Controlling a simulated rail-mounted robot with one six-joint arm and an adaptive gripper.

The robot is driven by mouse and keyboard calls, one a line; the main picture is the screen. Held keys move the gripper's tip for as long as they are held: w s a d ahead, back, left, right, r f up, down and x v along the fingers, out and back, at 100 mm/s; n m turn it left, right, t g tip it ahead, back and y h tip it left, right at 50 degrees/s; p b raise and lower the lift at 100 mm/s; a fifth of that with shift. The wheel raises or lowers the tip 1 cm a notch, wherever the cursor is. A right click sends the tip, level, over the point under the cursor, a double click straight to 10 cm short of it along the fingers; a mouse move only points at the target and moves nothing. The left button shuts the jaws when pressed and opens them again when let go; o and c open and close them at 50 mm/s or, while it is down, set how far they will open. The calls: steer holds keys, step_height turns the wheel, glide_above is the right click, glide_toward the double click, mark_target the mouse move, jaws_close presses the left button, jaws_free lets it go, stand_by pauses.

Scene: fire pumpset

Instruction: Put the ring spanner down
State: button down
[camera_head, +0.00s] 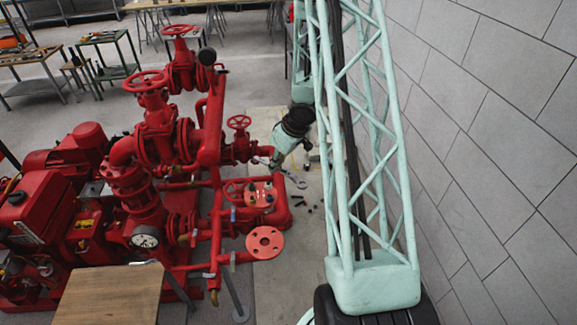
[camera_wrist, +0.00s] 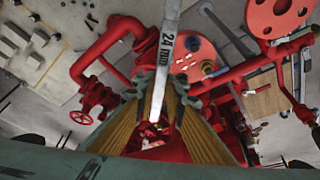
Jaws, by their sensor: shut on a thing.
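The ring spanner (camera_wrist: 169,28) is a flat grey bar marked "24 mm". In the wrist view it runs up from between my fingers and leaves the top edge, so its upper end is out of view. My gripper (camera_wrist: 168,88) is shut on it. In the head view my gripper (camera_head: 274,162) is beside the right side of the red pumpset (camera_head: 205,135), above the pale floor area. It is small there and partly hidden by my arm, so its contact with other things cannot be told.
A grey tool (camera_head: 296,181) and several small dark parts (camera_head: 303,206) lie on the pale surface right of the pumpset. Red handwheels (camera_head: 239,122) and a round flange (camera_head: 265,242) stick out nearby. A wooden tabletop (camera_head: 108,293) is at front left. The tiled wall (camera_head: 490,130) bounds the right.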

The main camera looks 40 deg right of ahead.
steer(key=w+a+r+m, duration=0.1)
steer(key=w+a+r, duration=0.35)
steer(key=a, duration=0.55)
steer(key=w+a+r, duration=0.4)
steer(key=w+a, duration=0.1)
steer(key=a, duration=0.5)
steer(key=w+a+r+m, duration=0.1)
steer(key=w+a+r, duration=0.35)
steer(key=a, duration=0.55)
step_height(320, 180, down, 23)
steer(key=b, duration=2.2)
steer(key=shift+h, duration=0.3)
steer(key=shift+w+a+f, duration=0.1)
steer(key=shift+a, duration=0.05)
